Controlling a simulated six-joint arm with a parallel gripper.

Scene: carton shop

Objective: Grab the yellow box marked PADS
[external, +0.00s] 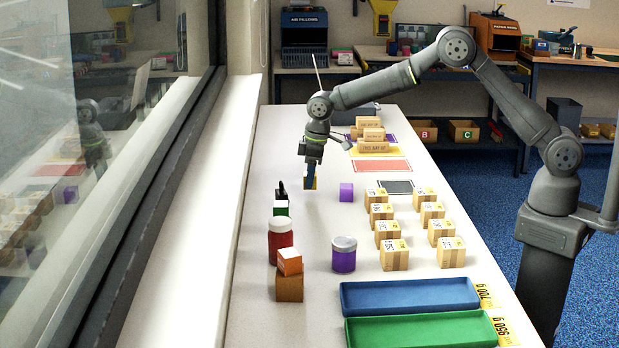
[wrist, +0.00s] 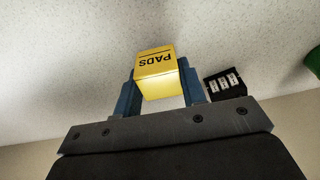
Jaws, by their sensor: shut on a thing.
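The yellow box marked PADS (wrist: 158,72) sits between the two blue fingers of my gripper (wrist: 160,88) in the wrist view. Its lettering appears upside down there. The fingers are shut on its sides. In the external view my gripper (external: 310,184) points down over the left part of the white table, near the window sill. Only a small yellow part of the box shows between the fingers there. I cannot tell whether the box touches the table.
Several cartons (external: 395,256), a blue tray (external: 410,294) and a green tray (external: 420,331) stand nearer.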

